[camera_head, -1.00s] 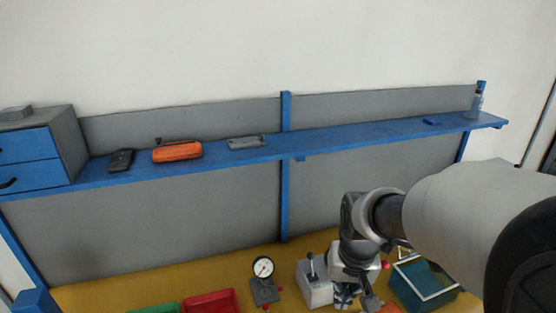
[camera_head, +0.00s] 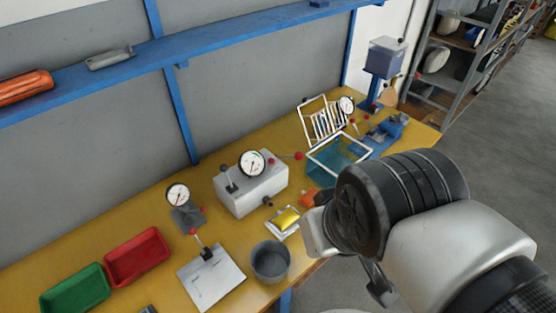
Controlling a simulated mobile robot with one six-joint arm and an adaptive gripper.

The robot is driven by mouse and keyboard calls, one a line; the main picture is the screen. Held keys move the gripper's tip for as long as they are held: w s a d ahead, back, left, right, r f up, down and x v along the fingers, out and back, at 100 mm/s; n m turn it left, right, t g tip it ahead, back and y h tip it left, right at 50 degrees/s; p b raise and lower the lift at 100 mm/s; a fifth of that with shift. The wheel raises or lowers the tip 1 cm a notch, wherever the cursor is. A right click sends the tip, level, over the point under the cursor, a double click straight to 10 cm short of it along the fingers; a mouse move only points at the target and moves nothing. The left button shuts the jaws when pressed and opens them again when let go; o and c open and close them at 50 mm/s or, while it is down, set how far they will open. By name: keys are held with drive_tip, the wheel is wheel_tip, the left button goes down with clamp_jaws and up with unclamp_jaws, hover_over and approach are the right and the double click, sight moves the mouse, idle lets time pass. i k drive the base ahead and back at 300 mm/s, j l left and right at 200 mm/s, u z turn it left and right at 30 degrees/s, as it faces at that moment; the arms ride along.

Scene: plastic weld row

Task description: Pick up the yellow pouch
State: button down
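The yellow pouch (camera_head: 286,219) lies on the yellow workbench (camera_head: 60,235), near its front edge, on or against a small pale piece that shows around its lower side. It looks shiny and small. My arm fills the lower right of the head view, to the right of the pouch. A dark finger-like part of my gripper (camera_head: 379,287) shows below the arm, beyond the bench's front edge and apart from the pouch. Most of the gripper is hidden by my own arm, so its opening cannot be judged.
A grey round bin (camera_head: 270,263) stands just below the pouch. A grey gauge box (camera_head: 250,190) stands behind it, and a blue clear bin (camera_head: 332,165) behind right. A white plate (camera_head: 212,280) and red tray (camera_head: 138,257) lie left. Open floor (camera_head: 500,130) is at the right.

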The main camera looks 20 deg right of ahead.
sight(284, 219)
drive_tip(key=z, duration=0.15)
drive_tip(key=i+l, duration=0.3)
drive_tip(key=l, duration=0.2)
drive_tip(key=i+l, duration=0.3)
drive_tip(key=l, duration=0.15)
drive_tip(key=l+z, duration=0.05)
